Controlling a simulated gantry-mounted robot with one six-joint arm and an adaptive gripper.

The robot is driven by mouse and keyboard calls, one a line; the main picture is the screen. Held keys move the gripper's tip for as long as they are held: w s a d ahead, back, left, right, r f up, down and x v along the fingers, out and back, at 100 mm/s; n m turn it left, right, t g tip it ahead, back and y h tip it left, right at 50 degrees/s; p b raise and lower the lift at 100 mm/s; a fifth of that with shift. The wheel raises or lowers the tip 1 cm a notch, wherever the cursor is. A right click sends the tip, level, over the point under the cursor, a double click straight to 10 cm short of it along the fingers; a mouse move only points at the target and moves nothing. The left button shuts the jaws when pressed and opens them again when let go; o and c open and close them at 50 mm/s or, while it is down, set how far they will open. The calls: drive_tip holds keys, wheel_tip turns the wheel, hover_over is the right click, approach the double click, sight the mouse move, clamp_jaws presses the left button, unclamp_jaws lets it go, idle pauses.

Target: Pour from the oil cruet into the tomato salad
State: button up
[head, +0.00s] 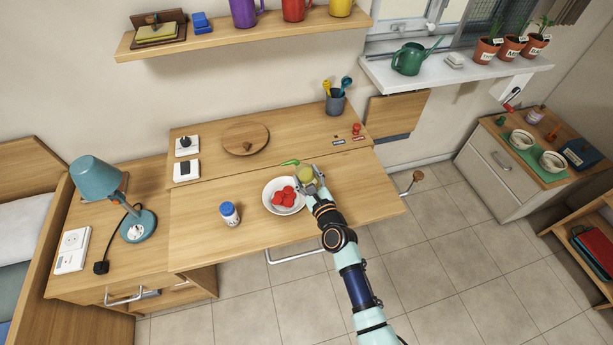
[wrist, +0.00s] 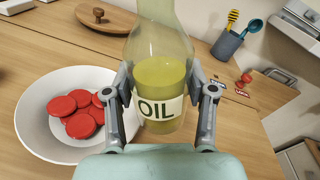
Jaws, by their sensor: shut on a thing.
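The oil cruet (head: 305,173) is a clear glass bottle of yellow-green oil. Its OIL label (wrist: 160,109) faces the wrist camera. My gripper (head: 309,182) is shut on the cruet, with one finger on each side in the wrist view (wrist: 160,86). The cruet looks roughly upright; its top is cut off in the wrist view. The tomato salad is a white bowl (head: 270,205) with several red slices (head: 284,197) in it. The bowl (wrist: 33,118) is just left of the cruet in both views. I cannot tell if the cruet's base touches the table.
A blue-capped jar (head: 229,214) stands left of the bowl. A round wooden board (head: 245,138) lies behind, and a utensil cup (head: 335,102) stands at the back right. The tabletop (head: 200,240) is clear at the front left.

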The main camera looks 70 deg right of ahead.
sight(317, 178)
drive_tip(key=shift+s+d+f+n, duration=0.1)
drive_tip(key=shift+s+f+n, duration=0.1)
drive_tip(key=shift+n, duration=0.1)
drive_tip(key=shift+s+d+f+n+g, duration=0.1)
drive_tip(key=shift+s+d+n+g, duration=0.3)
drive_tip(key=shift+n, duration=0.55)
drive_tip(key=shift+s+d+n+g, duration=0.1)
drive_tip(key=shift+s+d+n, duration=0.1)
drive_tip(key=shift+s+n, duration=0.55)
drive_tip(key=shift+w+n+b, duration=0.1)
drive_tip(key=shift+n+b, duration=0.25)
drive_tip(key=shift+n, duration=0.15)
drive_tip(key=shift+d+f+n+g+b, duration=0.15)
drive_tip(key=shift+f+n+g+b, duration=0.15)
drive_tip(key=shift+n, duration=0.5)
drive_tip(key=shift+s+f+n, duration=0.15)
drive_tip(key=shift+s+n, duration=0.05)
drive_tip(key=shift+n, duration=0.4)
drive_tip(key=shift+f+n+b, duration=0.25)
drive_tip(key=shift+n+b, duration=0.25)
drive_tip(key=shift+n, duration=0.2)
drive_tip(key=shift+r+g+p, duration=0.2)
drive_tip(key=shift+g+p, duration=0.15)
drive_tip(key=shift+g, duration=0.05)
